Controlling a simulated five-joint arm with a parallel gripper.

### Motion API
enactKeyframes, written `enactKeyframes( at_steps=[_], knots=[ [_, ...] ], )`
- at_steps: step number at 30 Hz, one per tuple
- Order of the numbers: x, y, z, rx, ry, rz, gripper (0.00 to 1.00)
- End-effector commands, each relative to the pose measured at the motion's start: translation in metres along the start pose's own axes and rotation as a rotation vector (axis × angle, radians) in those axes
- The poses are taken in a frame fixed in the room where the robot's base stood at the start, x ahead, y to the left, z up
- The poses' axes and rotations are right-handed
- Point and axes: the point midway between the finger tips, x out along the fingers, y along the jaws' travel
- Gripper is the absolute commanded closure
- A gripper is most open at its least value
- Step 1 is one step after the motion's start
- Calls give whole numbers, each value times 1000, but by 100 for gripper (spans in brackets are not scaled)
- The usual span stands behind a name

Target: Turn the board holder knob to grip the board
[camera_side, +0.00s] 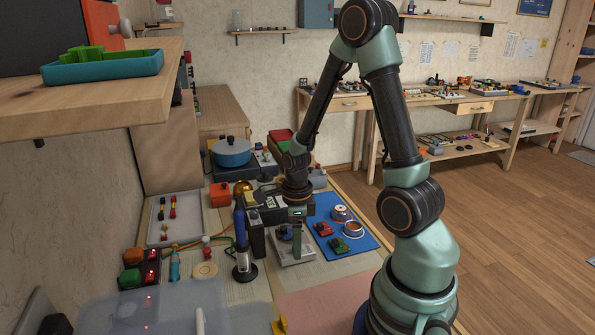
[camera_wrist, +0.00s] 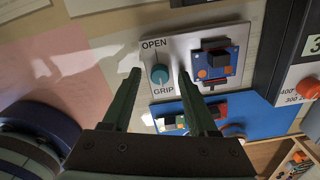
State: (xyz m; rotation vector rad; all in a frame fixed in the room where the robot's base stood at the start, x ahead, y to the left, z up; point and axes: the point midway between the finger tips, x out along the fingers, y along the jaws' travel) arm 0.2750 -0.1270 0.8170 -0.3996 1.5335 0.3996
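The board holder (camera_wrist: 198,42) is a pale plate marked OPEN and GRIP in the wrist view. Its round teal knob (camera_wrist: 159,76) sits between the two labels. A small blue circuit board (camera_wrist: 219,62) with a dark chip and orange parts sits at the right of the plate. My gripper (camera_wrist: 159,72) is open, one dark green finger on each side of the knob, with gaps visible. In the side view my gripper (camera_side: 297,256) points down over the holder plate (camera_side: 281,258) and hides the knob. The board (camera_side: 284,232) shows partly behind the fingers.
A blue mat (camera_side: 350,246) with red and green parts and round tins lies right of the holder. A soldering iron in a stand (camera_side: 243,245) is at the left. A black meter (camera_wrist: 282,60) with an orange knob (camera_wrist: 308,88) borders the holder. A pink mat (camera_side: 325,305) lies in front, clear.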

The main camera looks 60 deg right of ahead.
Motion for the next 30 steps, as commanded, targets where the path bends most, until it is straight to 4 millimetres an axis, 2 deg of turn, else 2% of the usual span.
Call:
enactKeyframes(
  at_steps=[7,11,30],
  knots=[
    [-1,0,0,-1,0,0,41],
    [-8,0,0,-1,-1,-2,41],
    [-107,-1,1,0,-3,-4,41]
  ],
)
